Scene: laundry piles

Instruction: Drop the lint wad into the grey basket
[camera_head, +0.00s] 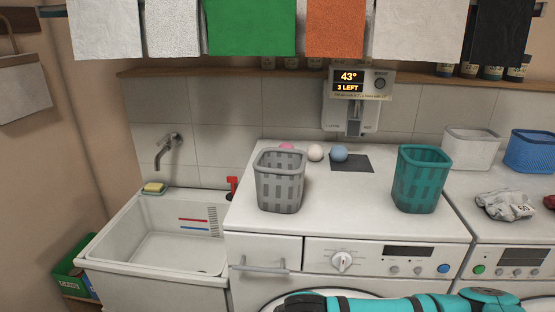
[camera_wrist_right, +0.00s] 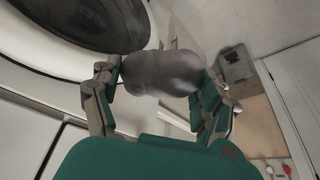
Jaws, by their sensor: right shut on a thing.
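The grey basket (camera_head: 280,182) is a slotted, open-topped bin standing upright on the left part of the white machine top. Its inside bottom is hidden. My right gripper (camera_wrist_right: 158,78) is shut on a smooth-looking, rounded grey wad, which I take for the lint wad (camera_wrist_right: 165,70). The wad sits between the two fingers in the right wrist view. In the head view a teal arm of mine crosses the bottom edge, low in front of the machine and below the basket; the wad does not show there. My left gripper is not in view.
A teal basket (camera_head: 421,180) stands right of the grey one, with white (camera_head: 470,149) and blue (camera_head: 531,151) baskets beyond. Several balls and a dark mat (camera_head: 352,163) lie behind. Cloths hang above. A sink (camera_head: 160,240) is left. The machine top between both baskets is clear.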

